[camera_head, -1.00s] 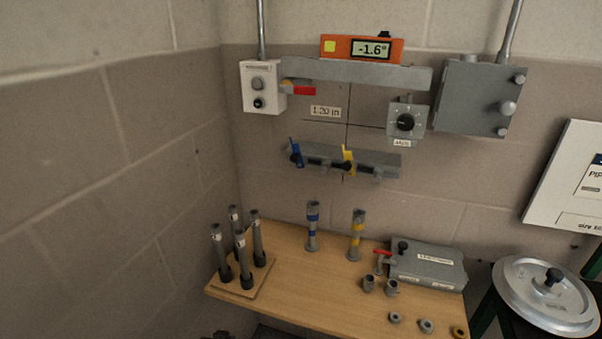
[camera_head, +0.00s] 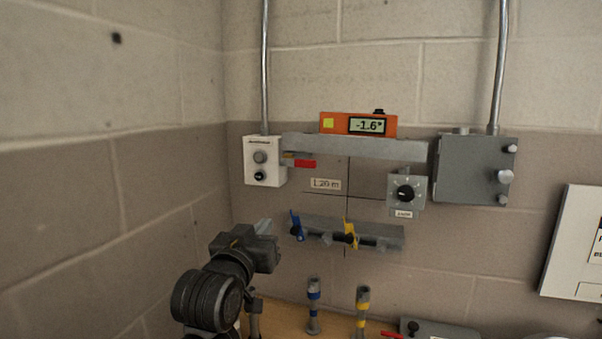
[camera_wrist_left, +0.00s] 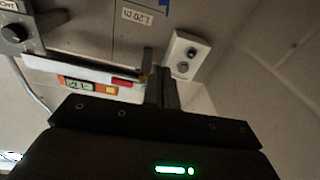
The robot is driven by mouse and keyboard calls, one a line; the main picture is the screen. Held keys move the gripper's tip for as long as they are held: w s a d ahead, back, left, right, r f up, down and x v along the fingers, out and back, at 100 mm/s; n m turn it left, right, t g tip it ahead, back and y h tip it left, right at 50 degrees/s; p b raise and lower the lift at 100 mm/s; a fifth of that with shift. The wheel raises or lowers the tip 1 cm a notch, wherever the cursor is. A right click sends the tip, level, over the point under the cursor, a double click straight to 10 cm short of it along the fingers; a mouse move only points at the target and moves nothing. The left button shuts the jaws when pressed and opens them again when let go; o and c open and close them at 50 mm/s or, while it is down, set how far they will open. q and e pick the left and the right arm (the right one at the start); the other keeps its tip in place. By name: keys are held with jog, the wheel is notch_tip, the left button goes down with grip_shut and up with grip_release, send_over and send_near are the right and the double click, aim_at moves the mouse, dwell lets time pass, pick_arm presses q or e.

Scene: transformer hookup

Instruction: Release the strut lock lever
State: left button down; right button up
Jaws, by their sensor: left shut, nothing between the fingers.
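A red lever (camera_head: 305,163) sits under the left end of a grey horizontal bar (camera_head: 380,147) on the wall, beside a white control box (camera_head: 264,160). The red lever also shows in the left wrist view (camera_wrist_left: 122,82), near the orange level. My left gripper (camera_head: 267,244) is below and to the left of the lever, apart from it. Its fingers are shut and empty; they also show in the left wrist view (camera_wrist_left: 162,88). My right gripper is in neither view.
An orange level (camera_head: 358,124) reading -1.6° sits on the bar. A lower grey rail (camera_head: 370,232) carries blue and yellow handles. A grey dial box (camera_head: 405,192) and larger grey box (camera_head: 472,170) are to the right. Banded posts stand on a wooden table below.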

pick_arm(q)
jog(key=s+d+r+t+h, duration=0.1)
jog(key=d+r, duration=0.1)
jog(key=r, duration=0.4)
jog(key=s+d+r+m+t+h, duration=0.1)
jog(key=d+r, duration=0.1)
jog(key=r, duration=0.5)
jog(key=shift+s+d+r, duration=0.15)
jog(key=shift+s+r, duration=0.1)
jog(key=shift+w+r, duration=0.1)
